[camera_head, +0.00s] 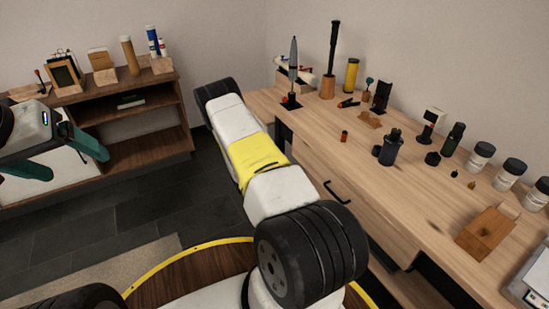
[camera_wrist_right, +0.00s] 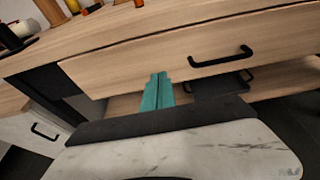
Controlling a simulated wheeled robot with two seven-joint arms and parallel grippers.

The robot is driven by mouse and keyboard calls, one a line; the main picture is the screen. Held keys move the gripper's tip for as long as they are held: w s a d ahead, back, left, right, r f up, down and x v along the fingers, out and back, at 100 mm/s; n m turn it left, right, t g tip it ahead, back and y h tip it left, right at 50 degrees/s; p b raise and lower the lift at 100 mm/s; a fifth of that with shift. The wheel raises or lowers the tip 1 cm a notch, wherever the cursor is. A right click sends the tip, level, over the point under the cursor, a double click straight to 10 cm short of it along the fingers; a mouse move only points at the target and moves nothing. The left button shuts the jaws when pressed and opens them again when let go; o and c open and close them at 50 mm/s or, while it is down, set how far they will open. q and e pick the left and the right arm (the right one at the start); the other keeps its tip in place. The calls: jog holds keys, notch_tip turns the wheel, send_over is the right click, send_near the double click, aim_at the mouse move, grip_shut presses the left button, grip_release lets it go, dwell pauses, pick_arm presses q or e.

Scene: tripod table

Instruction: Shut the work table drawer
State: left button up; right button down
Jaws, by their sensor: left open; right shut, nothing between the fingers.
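The work table (camera_head: 400,165) runs along the right in the head view. Its wooden drawer front (camera_head: 375,215) has a black bar handle (camera_head: 337,192). In the right wrist view the drawer front (camera_wrist_right: 135,72) and handle (camera_wrist_right: 220,57) lie ahead of my right gripper (camera_wrist_right: 157,78). Its teal fingers are together and empty, left of the handle, near the drawer's lower edge; contact cannot be told. How far the drawer stands out is unclear. My right gripper does not show in the head view. My left gripper (camera_head: 75,160) is open and empty at the left, away from the table.
Bottles, jars, tools and a wooden block (camera_head: 486,233) stand on the table. A dark wooden shelf (camera_head: 150,155) with holders on top stands at the left. Dark floor tiles (camera_head: 180,190) lie between. In the right wrist view, a white cabinet (camera_wrist_right: 30,145) stands at the left.

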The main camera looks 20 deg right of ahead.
aim_at(321, 165)
jog(key=x, duration=0.7)
jog(key=shift+d+r, duration=0.3)
jog(key=shift+d, duration=0.45)
jog(key=d, duration=0.4)
jog(key=shift+w+d, duration=0.25)
jog(key=shift+d, duration=0.15)
jog(key=shift+d+r, duration=0.15)
